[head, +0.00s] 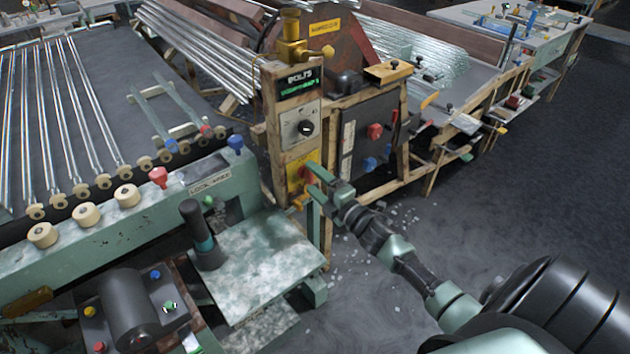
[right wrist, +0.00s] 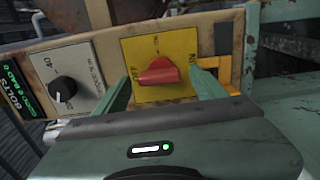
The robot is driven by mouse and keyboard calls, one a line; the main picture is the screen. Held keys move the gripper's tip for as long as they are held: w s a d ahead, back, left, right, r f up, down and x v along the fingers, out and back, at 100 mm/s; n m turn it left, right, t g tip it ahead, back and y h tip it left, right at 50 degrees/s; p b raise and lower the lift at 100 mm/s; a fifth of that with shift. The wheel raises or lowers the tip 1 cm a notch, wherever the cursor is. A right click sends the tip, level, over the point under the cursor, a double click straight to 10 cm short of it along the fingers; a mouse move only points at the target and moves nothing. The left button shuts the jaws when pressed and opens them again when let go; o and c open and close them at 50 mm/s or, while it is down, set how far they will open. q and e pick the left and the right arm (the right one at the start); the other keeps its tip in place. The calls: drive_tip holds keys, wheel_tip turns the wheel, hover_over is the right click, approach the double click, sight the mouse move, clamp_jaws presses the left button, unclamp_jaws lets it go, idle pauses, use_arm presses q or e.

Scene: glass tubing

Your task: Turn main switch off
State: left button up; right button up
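The main switch is a red rotary knob on a yellow plate, on the wooden post in the middle of the head view (head: 305,174). In the right wrist view the red knob (right wrist: 158,73) sits on its yellow plate (right wrist: 172,46), pointing across the picture. The small lettering around it is hard to read. My right gripper (head: 316,186) is at the post, in front of the plate. In the right wrist view its green fingers (right wrist: 163,92) are apart, one on each side of the knob, with visible gaps. My left gripper is not in view.
A grey dial panel (head: 300,127) and a lit display (head: 298,83) sit above the switch. A dark box with red and blue knobs (head: 372,142) stands to its right. A green bench with glass tubes (head: 130,220) is left. Open floor (head: 480,200) lies right.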

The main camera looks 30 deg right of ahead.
drive_tip(key=s, duration=0.7)
drive_tip(key=shift+s+d+b, duration=0.3)
drive_tip(key=shift+s+b, duration=0.05)
drive_tip(key=shift+s, duration=0.05)
drive_tip(key=s+a+f+m+g+h, duration=0.1)
drive_tip(key=s+f+m+g, duration=0.2)
drive_tip(key=f, duration=0.7)
drive_tip(key=s+f+m+g+h, duration=0.1)
drive_tip(key=s+f+m+g, duration=0.3)
drive_tip(key=f, duration=0.6)
drive_tip(key=s+a+f+m, duration=0.15)
drive_tip(key=s+f, duration=0.35)
drive_tip(key=f, duration=0.5)
drive_tip(key=s+a+f+m+g, duration=0.2)
drive_tip(key=s+f, duration=0.4)
drive_tip(key=s, duration=0.4)
drive_tip(key=s+a+f+m+g, duration=0.3)
drive_tip(key=s+a+f, duration=0.3)
drive_tip(key=s, duration=0.5)
drive_tip(key=s+a+f+m+g, duration=0.3)
drive_tip(key=s+f, duration=0.5)
drive_tip(key=s, duration=0.3)
drive_tip(key=shift+a+g+y+p, duration=0.3)
drive_tip(key=shift+a+g+y, duration=0.15)
drive_tip(key=shift+g, duration=0.55)
